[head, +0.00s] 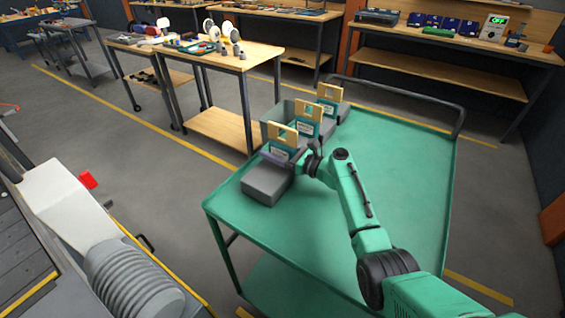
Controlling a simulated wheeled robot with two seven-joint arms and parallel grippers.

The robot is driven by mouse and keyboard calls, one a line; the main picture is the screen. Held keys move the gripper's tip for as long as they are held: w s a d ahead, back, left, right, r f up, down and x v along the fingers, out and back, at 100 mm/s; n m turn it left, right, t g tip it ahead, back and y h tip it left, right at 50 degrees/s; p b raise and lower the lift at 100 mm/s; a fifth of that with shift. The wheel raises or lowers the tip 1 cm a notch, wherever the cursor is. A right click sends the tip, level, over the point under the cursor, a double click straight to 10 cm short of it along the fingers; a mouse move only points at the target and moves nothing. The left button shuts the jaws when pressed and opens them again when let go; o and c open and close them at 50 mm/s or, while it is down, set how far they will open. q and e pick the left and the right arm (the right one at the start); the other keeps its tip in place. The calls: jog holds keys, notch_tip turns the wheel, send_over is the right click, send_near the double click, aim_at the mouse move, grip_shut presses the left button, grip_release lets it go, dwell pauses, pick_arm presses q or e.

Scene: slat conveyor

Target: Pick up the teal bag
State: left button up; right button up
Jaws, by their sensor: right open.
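Several bags with tan header cards stand in a row of grey bins on the green cart. My right gripper (307,163) is at the right side of the front bin, close to the nearest bag. It is open; its fingers are small and partly hidden by my wrist. I cannot tell whether it touches the bag. My left gripper is out of view.
The green cart top (400,150) is clear right of the bins, with a rail at its far end. A wooden workbench (240,58) with small items stands behind left. Conveyor machinery with a red button (88,180) is at the left. Shelved benches line the back.

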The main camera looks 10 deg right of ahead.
grip_shut()
jog(key=shift+r, duration=0.1)
